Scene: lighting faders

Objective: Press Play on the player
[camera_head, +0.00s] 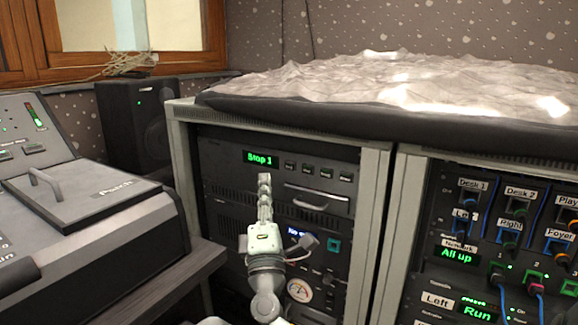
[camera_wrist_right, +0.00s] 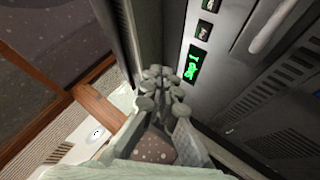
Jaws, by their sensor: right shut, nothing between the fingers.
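The player (camera_head: 225,160) is a dark unit at the top of the left rack. Its green display (camera_head: 260,158) reads "Stop 1". A row of small labelled buttons (camera_head: 308,169) lies right of the display; their labels are too small to read. The display (camera_wrist_right: 193,66) and two buttons (camera_wrist_right: 203,32) also show in the right wrist view. My right gripper (camera_head: 264,178) is shut and empty, pointing up in front of the player just below the display. In the wrist view its fingertips (camera_wrist_right: 160,80) are beside the display; contact cannot be told. My left gripper is not in view.
Below the player is another unit with a partly hidden display (camera_head: 296,231). A second rack (camera_head: 392,250) with patch cables stands at the right. A mixing desk (camera_head: 90,210) and black speaker (camera_head: 135,120) are at the left. A crumpled sheet (camera_head: 400,80) covers the rack top.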

